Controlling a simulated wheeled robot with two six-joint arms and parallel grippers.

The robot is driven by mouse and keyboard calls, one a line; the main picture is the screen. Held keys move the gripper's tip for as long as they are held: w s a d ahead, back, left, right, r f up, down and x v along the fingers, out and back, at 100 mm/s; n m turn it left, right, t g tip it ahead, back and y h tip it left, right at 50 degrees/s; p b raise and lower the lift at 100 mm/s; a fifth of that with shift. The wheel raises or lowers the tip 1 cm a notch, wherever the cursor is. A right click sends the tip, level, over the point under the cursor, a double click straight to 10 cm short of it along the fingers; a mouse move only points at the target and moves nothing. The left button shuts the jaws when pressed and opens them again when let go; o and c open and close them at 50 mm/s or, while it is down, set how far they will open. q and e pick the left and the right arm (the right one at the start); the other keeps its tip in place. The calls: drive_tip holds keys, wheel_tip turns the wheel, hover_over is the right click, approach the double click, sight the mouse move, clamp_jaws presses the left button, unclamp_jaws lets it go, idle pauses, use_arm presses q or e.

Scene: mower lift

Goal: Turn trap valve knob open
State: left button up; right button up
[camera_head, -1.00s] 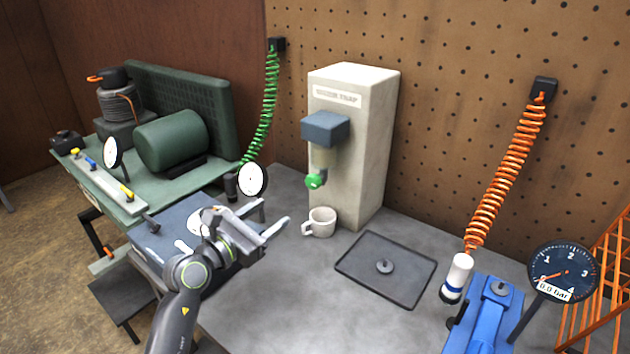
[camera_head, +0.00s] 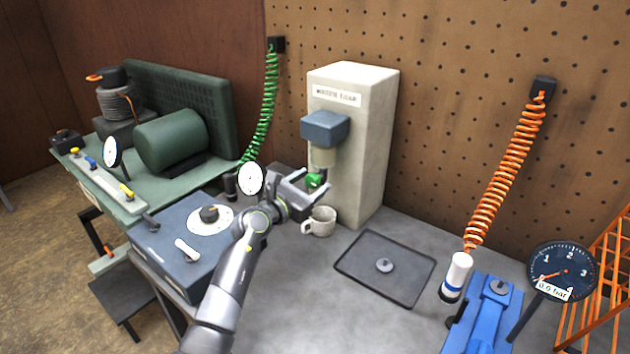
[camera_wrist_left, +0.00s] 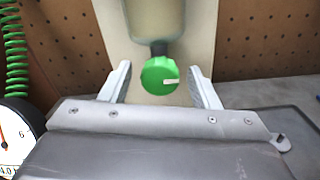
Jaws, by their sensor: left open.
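The green trap valve knob (camera_head: 316,179) sits under the bowl of the water trap (camera_head: 325,130), which is mounted on a pale upright block. In the left wrist view the knob (camera_wrist_left: 160,76) faces me, with a white mark pointing right. My left gripper (camera_head: 311,187) is open at the knob. In the left wrist view its two fingers (camera_wrist_left: 160,88) stand to the left and right of the knob, with a gap on each side. The head view does not show whether they touch it. My right gripper is not in view.
A white mug (camera_head: 320,221) stands just below my left gripper. A black tray (camera_head: 360,278) with a small grey part lies to the right. A blue-grey box with a dial (camera_head: 180,262) is at the left. A round gauge (camera_head: 251,179) stands close behind my left arm.

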use_arm(q)
drive_tip(key=shift+x, duration=0.95)
drive_tip(key=c, duration=1)
drive_tip(key=shift+r+n+p, duration=0.25)
drive_tip(key=shift+n+p, duration=0.75)
drive_tip(key=shift+p, duration=0.25)
drive_tip(key=shift+f+n+p, duration=0.1)
drive_tip(key=shift+n+p, duration=0.5)
drive_tip(key=shift+n, duration=0.2)
drive_tip(key=shift+f+n, duration=0.15)
drive_tip(key=shift+n, duration=0.15)
